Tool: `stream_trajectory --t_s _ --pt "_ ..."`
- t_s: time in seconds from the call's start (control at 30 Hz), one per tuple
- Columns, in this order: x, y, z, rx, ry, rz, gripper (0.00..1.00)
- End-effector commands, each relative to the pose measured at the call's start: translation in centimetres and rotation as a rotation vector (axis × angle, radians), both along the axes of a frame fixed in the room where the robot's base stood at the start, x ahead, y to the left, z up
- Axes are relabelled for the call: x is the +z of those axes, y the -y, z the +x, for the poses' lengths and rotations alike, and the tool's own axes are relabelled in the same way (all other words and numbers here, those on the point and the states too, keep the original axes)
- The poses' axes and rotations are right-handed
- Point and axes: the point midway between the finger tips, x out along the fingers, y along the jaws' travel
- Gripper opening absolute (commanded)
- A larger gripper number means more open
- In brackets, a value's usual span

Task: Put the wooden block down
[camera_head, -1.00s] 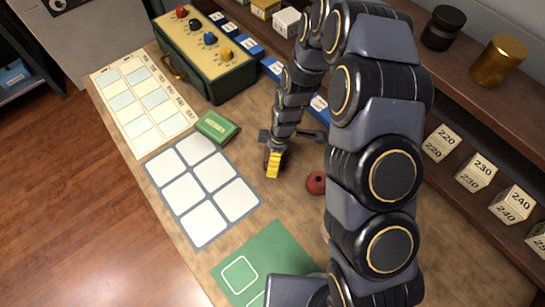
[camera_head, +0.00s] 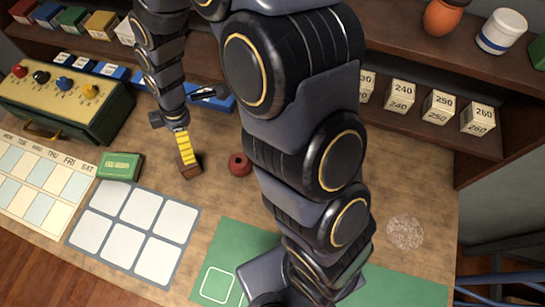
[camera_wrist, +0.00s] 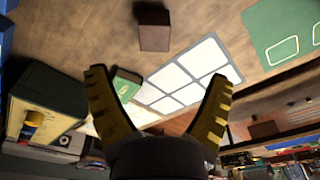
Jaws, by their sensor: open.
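The wooden block (camera_head: 190,171) is a small dark brown block on the worktable, right by my gripper's yellow finger in the head view. In the wrist view the wooden block (camera_wrist: 153,30) stands on the table beyond the fingertips, with a visible gap and nothing gripping it. My gripper (camera_wrist: 158,76) has its two yellow fingers spread wide, with nothing between them. In the head view my gripper (camera_head: 184,148) points down, and only one yellow finger shows clearly.
A dark red round piece (camera_head: 239,164) lies right of the block. A green box (camera_head: 120,166), a white-squared mat (camera_head: 131,210), a weekday chart (camera_head: 45,185) and a knobbed case (camera_head: 60,100) are to the left. A green mat (camera_head: 230,240) lies in front. Shelves run behind.

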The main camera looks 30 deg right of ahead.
Motion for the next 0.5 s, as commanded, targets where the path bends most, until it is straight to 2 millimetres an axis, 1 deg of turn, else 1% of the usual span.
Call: stream_trajectory --t_s 0.03,0.07,0.1,0.17,0.2,0.3,0.37,0.4,0.47,0.5 --pt "1.4 0.6 -0.4 -0.055 -0.002 -0.005 0.83" --pt "2.3 1.1 -0.8 -0.099 -0.009 -0.010 0.83" --pt "3.6 1.8 -1.5 -0.166 -0.021 -0.019 0.83" --pt "5.8 3.1 -2.9 -0.286 -0.041 -0.038 0.83" --pt "7.1 4.0 -4.1 -0.369 -0.058 -0.053 0.83" --pt "10.1 6.2 -7.2 -0.588 -0.091 -0.090 0.83" --pt "11.7 7.4 -9.4 -0.726 -0.112 -0.114 0.83" --pt "12.6 8.2 -10.9 -0.816 -0.124 -0.128 0.83" --pt "13.8 9.2 -13.1 -0.954 -0.142 -0.151 0.83" --pt "14.5 9.8 -14.6 -1.041 -0.156 -0.166 0.83"
